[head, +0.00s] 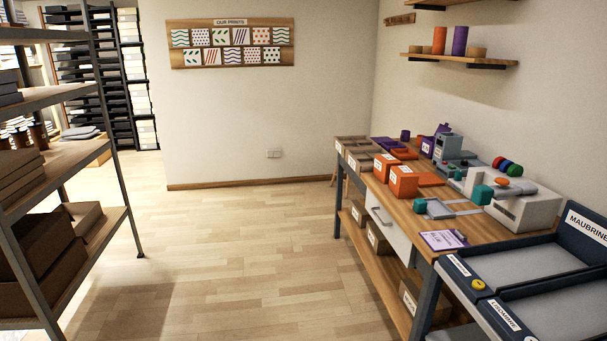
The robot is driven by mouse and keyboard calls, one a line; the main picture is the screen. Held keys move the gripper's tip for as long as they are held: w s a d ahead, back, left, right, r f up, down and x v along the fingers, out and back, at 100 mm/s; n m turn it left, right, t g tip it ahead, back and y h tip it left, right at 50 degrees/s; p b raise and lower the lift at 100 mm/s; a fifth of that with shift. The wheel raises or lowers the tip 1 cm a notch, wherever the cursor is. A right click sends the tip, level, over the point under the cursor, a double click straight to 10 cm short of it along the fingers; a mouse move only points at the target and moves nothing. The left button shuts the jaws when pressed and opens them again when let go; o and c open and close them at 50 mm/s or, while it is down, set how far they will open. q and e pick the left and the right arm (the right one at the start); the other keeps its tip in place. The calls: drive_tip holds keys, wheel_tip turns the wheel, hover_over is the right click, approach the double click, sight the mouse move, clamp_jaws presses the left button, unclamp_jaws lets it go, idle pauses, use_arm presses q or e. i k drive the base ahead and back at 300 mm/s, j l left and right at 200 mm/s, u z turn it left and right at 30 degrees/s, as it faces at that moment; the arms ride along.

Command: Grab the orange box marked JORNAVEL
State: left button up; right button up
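Two open orange boxes with small white labels stand on the wooden workbench (462,222) at the right of the head view. One orange box (403,183) is nearer, and another orange box (383,168) stands just behind it to the left. Their labels are too small to read, so I cannot tell which is marked JORNAVEL. Flat orange pieces lie beside the boxes. Neither of my grippers shows in this view.
Grey machines (525,205) stand along the wall side of the bench. Dark blue trays (520,265) are at the near right. A shelf rack (60,170) stands at left. The wooden floor between is clear.

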sight(403, 181)
drive_tip(key=i+z, duration=0.1)
drive_tip(key=i, duration=0.45)
drive_tip(key=i+j+z, duration=0.15)
drive_tip(key=i, duration=0.35)
drive_tip(key=i+j+z, duration=0.1)
drive_tip(key=i, duration=0.45)
